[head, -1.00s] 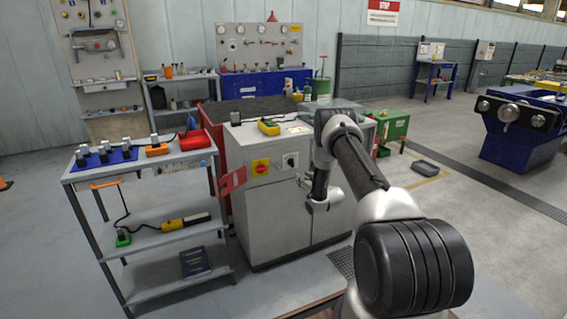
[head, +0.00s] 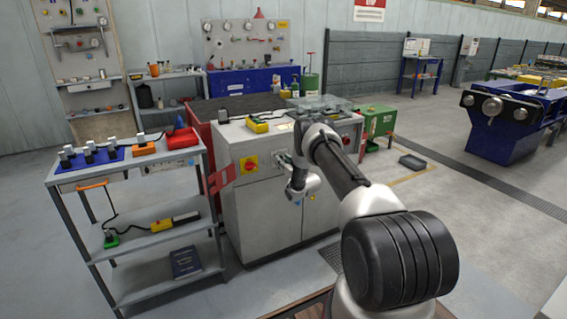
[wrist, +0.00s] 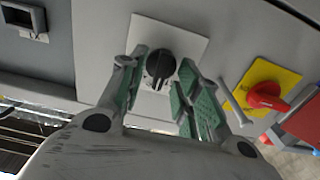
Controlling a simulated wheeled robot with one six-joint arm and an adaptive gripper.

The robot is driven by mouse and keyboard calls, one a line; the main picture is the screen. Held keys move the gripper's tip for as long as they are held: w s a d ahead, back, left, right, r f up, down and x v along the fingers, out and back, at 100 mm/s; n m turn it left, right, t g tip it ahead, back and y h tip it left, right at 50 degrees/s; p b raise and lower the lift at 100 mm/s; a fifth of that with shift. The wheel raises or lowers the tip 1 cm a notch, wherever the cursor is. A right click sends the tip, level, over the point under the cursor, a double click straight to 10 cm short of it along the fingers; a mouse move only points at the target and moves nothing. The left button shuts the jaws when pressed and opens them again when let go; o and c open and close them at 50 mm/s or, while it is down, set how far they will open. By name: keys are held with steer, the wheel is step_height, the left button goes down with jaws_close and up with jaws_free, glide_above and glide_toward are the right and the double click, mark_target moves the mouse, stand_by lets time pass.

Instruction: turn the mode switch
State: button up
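The mode switch is a black rotary knob (wrist: 159,63) on a square white plate on the grey cabinet's front. In the wrist view my gripper (wrist: 163,70) is open, with one green-padded finger on each side of the knob. The fingertips overlap the plate in the picture; I see gaps beside the knob, and I cannot tell how deep the fingers reach. In the head view my gripper (head: 284,160) is at the cabinet front and mostly hides the switch.
A red switch on a yellow plate (head: 249,164) sits close left of the mode switch; it is at right in the wrist view (wrist: 265,95). A grey shelf cart (head: 130,172) stands left of the cabinet (head: 247,205). A yellow device (head: 257,126) lies on top.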

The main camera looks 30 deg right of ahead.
jaws_close()
steer(key=shift+a+n, duration=0.15)
steer(key=shift+n, duration=4.15)
jaws_free()
